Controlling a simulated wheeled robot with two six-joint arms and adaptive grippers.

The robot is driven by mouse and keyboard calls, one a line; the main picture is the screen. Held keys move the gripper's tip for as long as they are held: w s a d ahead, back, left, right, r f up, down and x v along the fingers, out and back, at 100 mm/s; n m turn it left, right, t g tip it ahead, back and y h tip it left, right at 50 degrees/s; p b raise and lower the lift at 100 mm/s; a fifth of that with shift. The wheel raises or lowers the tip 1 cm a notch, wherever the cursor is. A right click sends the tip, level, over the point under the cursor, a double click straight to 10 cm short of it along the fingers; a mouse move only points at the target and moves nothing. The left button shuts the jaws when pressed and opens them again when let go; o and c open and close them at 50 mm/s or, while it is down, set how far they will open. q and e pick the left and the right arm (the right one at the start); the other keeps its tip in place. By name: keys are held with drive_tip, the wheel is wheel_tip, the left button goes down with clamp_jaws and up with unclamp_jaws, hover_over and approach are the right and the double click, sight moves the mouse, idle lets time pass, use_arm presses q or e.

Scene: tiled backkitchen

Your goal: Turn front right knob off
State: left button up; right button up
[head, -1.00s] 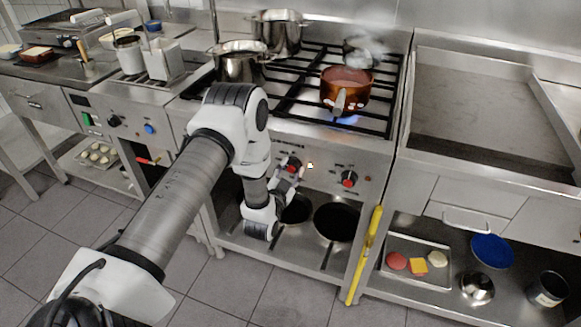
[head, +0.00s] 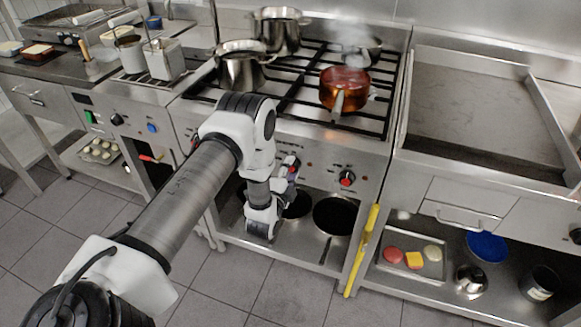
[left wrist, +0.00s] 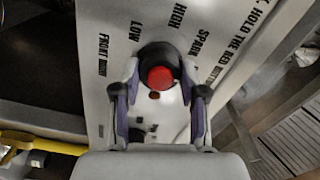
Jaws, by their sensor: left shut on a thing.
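A stove knob with a red centre button (left wrist: 158,78) sits between the fingers of my left gripper (left wrist: 160,92), which is shut on its sides. Its panel shows LOW, HIGH and SPARK; the label begins FRONT, with its second word hard to read. In the head view my left gripper (head: 287,170) is at the stove's front panel, hiding most of this knob. A copper saucepan (head: 343,92) stands on the front right burner, with no flame visible under it. My right gripper is not in view.
Another red-centred knob (head: 347,178) is close to the right of my gripper. Steel pots (head: 240,70) stand on the left burners. A yellow handle (head: 362,250) runs up the stove's right edge. Pans lie on the shelf below.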

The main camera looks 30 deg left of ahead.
use_arm(q)
drive_tip(key=shift+m, duration=0.5)
drive_tip(key=o, duration=1.1)
drive_tip(key=shift+d, duration=0.1)
drive_tip(key=shift+o, duration=0.2)
drive_tip(key=v, duration=0.7)
drive_tip(key=shift+s, duration=0.2)
